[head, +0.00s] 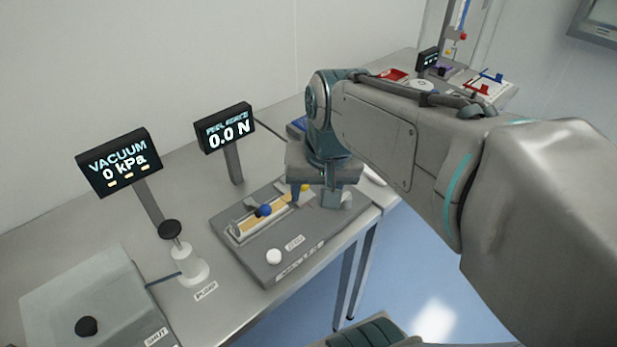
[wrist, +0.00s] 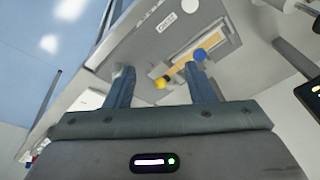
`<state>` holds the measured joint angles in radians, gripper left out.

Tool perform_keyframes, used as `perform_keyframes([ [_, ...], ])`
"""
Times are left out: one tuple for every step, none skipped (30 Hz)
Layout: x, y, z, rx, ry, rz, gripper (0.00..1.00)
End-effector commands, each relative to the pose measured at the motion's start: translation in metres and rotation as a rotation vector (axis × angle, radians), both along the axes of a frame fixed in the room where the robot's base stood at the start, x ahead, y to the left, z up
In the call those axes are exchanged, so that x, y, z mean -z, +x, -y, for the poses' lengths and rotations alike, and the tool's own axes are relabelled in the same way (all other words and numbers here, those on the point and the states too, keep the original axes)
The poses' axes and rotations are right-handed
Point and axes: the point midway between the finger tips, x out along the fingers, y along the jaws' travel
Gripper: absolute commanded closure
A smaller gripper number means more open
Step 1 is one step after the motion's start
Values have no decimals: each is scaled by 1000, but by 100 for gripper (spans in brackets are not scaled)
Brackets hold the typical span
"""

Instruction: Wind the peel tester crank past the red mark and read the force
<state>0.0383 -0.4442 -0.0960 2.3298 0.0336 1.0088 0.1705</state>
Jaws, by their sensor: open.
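The peel tester (head: 240,262) is a dark grey plate on the bench, with a pale yellow strip on top, a blue ball (head: 263,210), a yellow ball (head: 304,188) and a white knob (head: 273,257). I cannot tell which part is the crank, and I see no red mark. The peel force display (head: 226,128) reads 0.0 N. My gripper (head: 330,196) is open over the tester's right end and hides part of it. In the wrist view, the yellow ball (wrist: 161,84) shows between the fingers of my gripper (wrist: 160,72). The blue ball (wrist: 200,55) shows near the right fingertip.
The bench's front edge lies close by the tester. Another station (head: 470,80) is at the back right.

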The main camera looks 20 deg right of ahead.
Motion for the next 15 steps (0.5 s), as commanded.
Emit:
perform_keyframes([
  [7, 14, 15, 103, 37, -20, 51],
  [6, 21, 23, 165, 60, -33, 51],
  [4, 29, 35, 248, 87, -50, 51],
  [3, 35, 44, 308, 106, -61, 51],
  [2, 40, 52, 363, 123, -71, 51],
  [1, 46, 62, 431, 143, -86, 51],
  [1, 50, 69, 479, 155, -96, 51],
  [0, 54, 76, 522, 167, -102, 51],
  [-1, 57, 84, 572, 179, -112, 51],
  [-2, 60, 89, 602, 187, -116, 51],
  [-3, 61, 92, 627, 193, -123, 51],
  [-4, 63, 97, 654, 200, -126, 51],
  [-3, 64, 99, 667, 202, -130, 51],
  [-3, 65, 100, 677, 204, -133, 51],
  [-1, 65, 101, 685, 206, -134, 51],
])
